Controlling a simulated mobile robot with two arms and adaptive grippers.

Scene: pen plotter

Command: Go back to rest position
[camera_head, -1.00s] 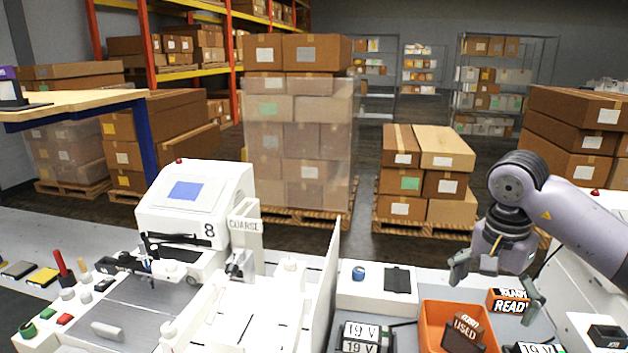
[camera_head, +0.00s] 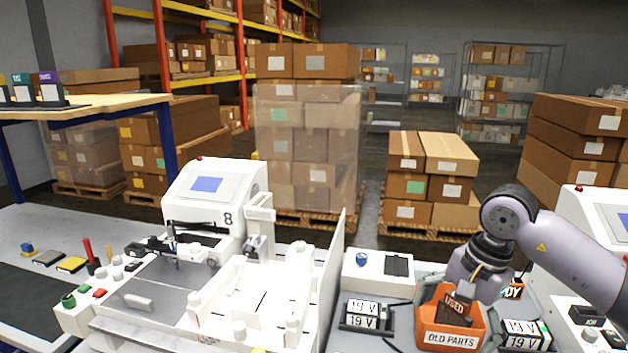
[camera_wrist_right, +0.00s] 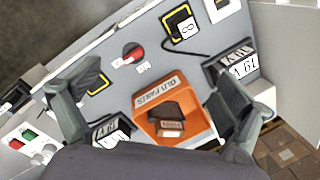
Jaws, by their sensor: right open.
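My right gripper (camera_head: 472,284) is open and hangs at the back of the orange OLD PARTS bin (camera_head: 449,338) in the head view. Its fingers are partly hidden there. In the right wrist view, the open fingers (camera_wrist_right: 158,82) lie on both sides of the picture, with nothing held between them. The same bin (camera_wrist_right: 190,118) shows between and below them. A dark brown block marked USED (camera_head: 455,307) lies in the bin; it also shows in the wrist view (camera_wrist_right: 170,125). My left gripper is out of view.
Blocks marked 19 V sit in a dark tray (camera_head: 345,325) left of the bin; another 19 V block (camera_head: 522,327) stands right of it. The READY block (camera_head: 514,291) is partly hidden behind my gripper. The white plotter (camera_head: 214,200) stands left. Stacked cartons (camera_head: 305,140) stand behind.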

